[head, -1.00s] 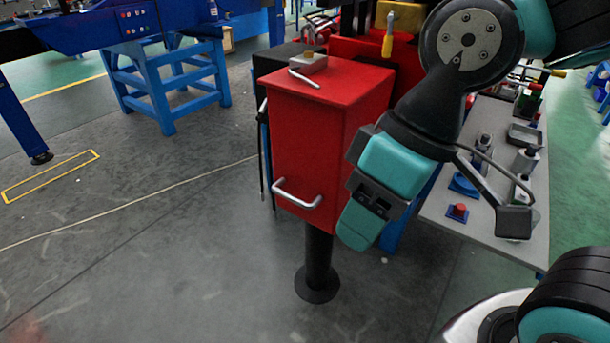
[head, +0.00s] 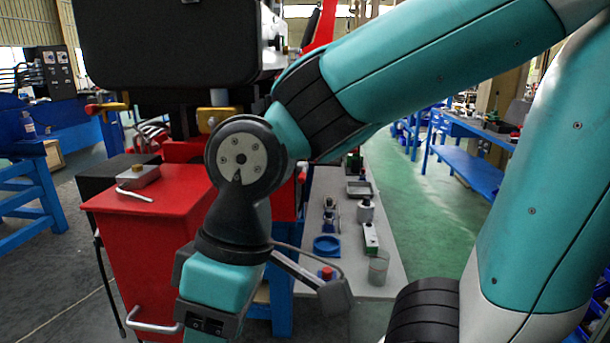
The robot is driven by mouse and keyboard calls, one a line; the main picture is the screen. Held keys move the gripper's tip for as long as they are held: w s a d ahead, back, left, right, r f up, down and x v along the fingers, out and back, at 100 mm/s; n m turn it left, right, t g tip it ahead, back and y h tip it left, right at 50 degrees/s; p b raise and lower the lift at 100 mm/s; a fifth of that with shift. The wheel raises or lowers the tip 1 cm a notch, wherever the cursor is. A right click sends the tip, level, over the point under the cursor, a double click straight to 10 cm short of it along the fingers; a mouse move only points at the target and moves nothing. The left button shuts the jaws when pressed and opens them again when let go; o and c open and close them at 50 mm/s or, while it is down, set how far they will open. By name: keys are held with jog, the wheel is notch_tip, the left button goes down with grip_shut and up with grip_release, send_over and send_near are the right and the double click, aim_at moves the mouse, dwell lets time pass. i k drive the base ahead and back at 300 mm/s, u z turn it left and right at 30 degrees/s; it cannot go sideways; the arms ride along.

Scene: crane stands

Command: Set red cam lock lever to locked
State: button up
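A red cabinet stand (head: 165,225) stands left of my arm. On its top is a small grey block with a brass knob (head: 138,172), and a thin silver lever (head: 135,192) lies in front of the block, pointing toward the right front edge. I cannot tell from this view whether that lever is the cam lock or which setting it is in. My gripper (head: 210,318) hangs in front of the cabinet's right side, lower than its top and apart from the lever. Its fingertips are cut off by the bottom edge, so its opening is hidden.
A silver handle (head: 155,327) sticks out from the cabinet's front. A grey table (head: 352,278) to the right holds a blue dish (head: 326,246), a tray (head: 359,188) and several small parts. A large black box (head: 170,45) hangs at the upper left. Green floor (head: 425,215) is clear at right.

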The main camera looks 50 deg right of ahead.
aim_at(303, 173)
jog(key=u, duration=1.6)
jog(key=k, duration=0.9)
jog(key=z, duration=1.6)
jog(key=i, duration=0.5)
jog(key=z, duration=0.05)
